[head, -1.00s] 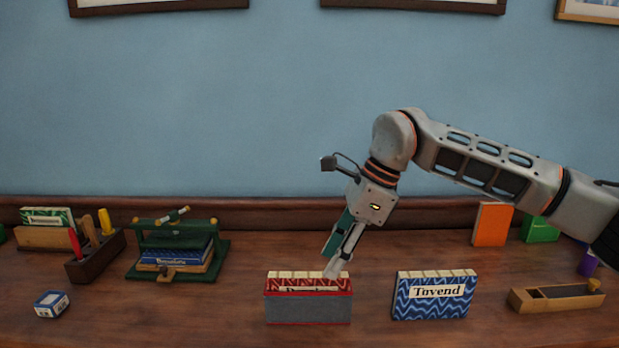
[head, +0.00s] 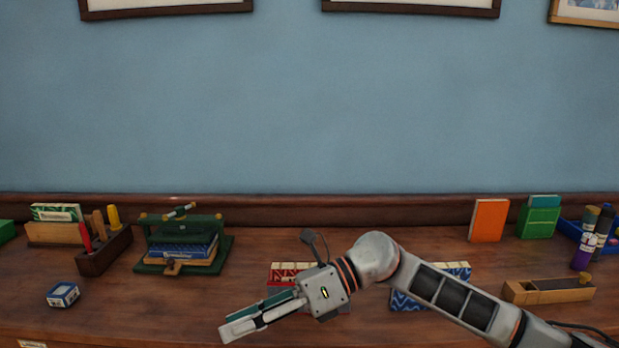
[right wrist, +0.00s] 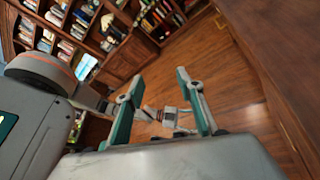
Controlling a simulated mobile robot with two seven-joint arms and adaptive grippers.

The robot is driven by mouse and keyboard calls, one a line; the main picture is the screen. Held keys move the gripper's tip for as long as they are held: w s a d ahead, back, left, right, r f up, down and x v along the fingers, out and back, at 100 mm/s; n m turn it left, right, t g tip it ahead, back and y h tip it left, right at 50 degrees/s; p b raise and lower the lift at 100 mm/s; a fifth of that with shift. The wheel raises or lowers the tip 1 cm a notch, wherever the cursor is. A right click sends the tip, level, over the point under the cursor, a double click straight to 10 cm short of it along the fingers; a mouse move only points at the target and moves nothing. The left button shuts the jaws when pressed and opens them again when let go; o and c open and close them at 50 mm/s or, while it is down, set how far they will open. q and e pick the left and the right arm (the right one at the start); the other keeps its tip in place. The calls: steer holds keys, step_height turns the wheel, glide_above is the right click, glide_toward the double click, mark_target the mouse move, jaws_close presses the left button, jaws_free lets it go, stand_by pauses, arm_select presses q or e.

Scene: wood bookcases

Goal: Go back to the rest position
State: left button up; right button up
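My right gripper (head: 230,332) is low in the head view, pointing left past the front of the desk, clear of everything on it. In the right wrist view its two teal-and-grey fingers (right wrist: 160,78) stand apart with nothing between them but a view of the floor. A small grey-white jointed part shows beyond the fingers; it may be my left gripper, but it is too small to tell its state. No left arm shows in the head view. My right arm partly hides a red-patterned book (head: 285,272) and a blue-patterned book (head: 402,300).
A green press (head: 158,250) and a dark tool holder (head: 104,254) stand on the desk (head: 130,310) at left. A wooden block (head: 548,291), an orange book (head: 488,220) and paint bottles (head: 582,253) stand at right. The right wrist view shows bookcases (right wrist: 110,35) and open wood floor (right wrist: 215,65).

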steer(key=w+d+f+m+t+h, duration=0.1)
steer(key=w+d+f+m+t, duration=0.1)
steer(key=d+f+m+t, duration=0.65)
steer(key=w+d+f+m+t, duration=0.15)
steer(key=m+t, duration=0.45)
steer(key=m, duration=0.8)
steer(key=w+d+f+m+t+h, duration=0.15)
steer(key=d+f+m+t, duration=0.25)
steer(key=m+t, duration=0.5)
steer(key=s+d+f+m+g+h, duration=0.4)
steer(key=s+d+f+m, duration=0.3)
steer(key=f, duration=0.6)
steer(key=s+d+f+m+g+h, duration=0.4)
steer(key=s+d+f+m, duration=0.4)
steer(key=f, duration=0.5)
steer(key=s+d+h, duration=0.1)
steer(key=s+d, duration=0.1)
steer(key=s, duration=0.1)
steer(key=shift+s+f, duration=0.2)
steer(key=shift+s, duration=0.05)
